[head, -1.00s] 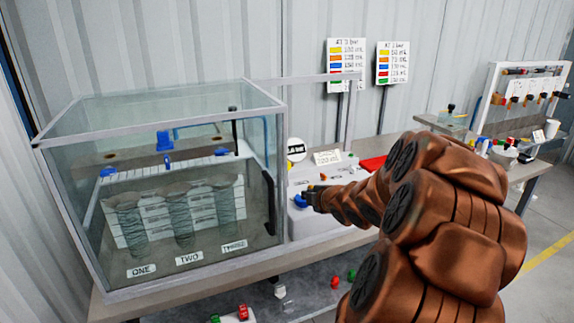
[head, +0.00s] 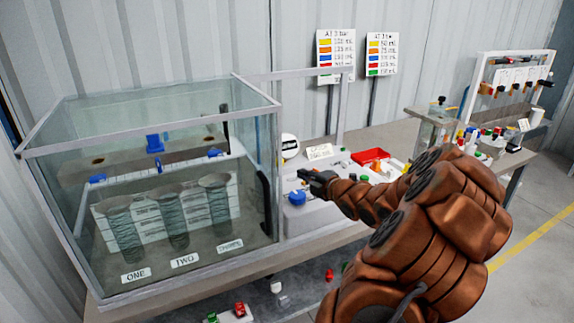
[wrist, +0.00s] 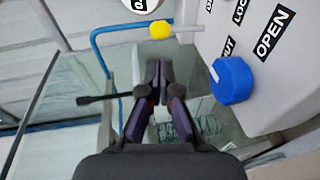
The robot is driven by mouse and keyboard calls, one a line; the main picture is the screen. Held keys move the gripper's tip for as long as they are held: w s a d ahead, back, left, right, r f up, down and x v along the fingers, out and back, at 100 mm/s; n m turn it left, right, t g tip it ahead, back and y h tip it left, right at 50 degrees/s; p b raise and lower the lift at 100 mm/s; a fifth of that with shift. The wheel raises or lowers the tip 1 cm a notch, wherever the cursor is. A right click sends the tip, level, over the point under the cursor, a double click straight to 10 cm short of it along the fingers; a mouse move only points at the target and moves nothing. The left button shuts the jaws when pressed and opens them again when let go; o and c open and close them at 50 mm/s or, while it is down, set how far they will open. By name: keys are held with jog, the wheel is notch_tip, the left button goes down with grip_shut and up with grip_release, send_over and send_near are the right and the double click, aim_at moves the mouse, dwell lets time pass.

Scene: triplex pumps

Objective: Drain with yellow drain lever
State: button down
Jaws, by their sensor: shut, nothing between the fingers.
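In the wrist view a yellow knob (wrist: 161,30), seemingly the drain lever's end, sits on a short pale rod reaching left from a light grey panel (wrist: 285,100). My gripper (wrist: 160,64) is shut and empty, with its fingertips just below the yellow knob in the picture; I cannot tell if they touch it. A blue knob (wrist: 232,80) is on the panel to the right of the fingers, near the label OPEN. In the head view my gripper (head: 304,175) is above the blue knob (head: 296,198), right of the glass tank; the yellow knob cannot be made out there.
The glass tank (head: 60,135) holds cylinders labelled ONE, TWO and THREE. A blue tube (wrist: 98,45) and a black rod (wrist: 100,98) lie left of my fingers. A red tray (head: 371,155) and small parts are on the bench behind my arm.

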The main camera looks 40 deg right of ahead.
jog(key=p+x, duration=0.3)
jog(key=x, duration=0.5)
jog(key=shift+p+x, duration=0.4)
jog(key=shift+x, duration=0.4)
jog(key=shift+d, duration=0.1)
jog(key=shift+w, duration=0.2)
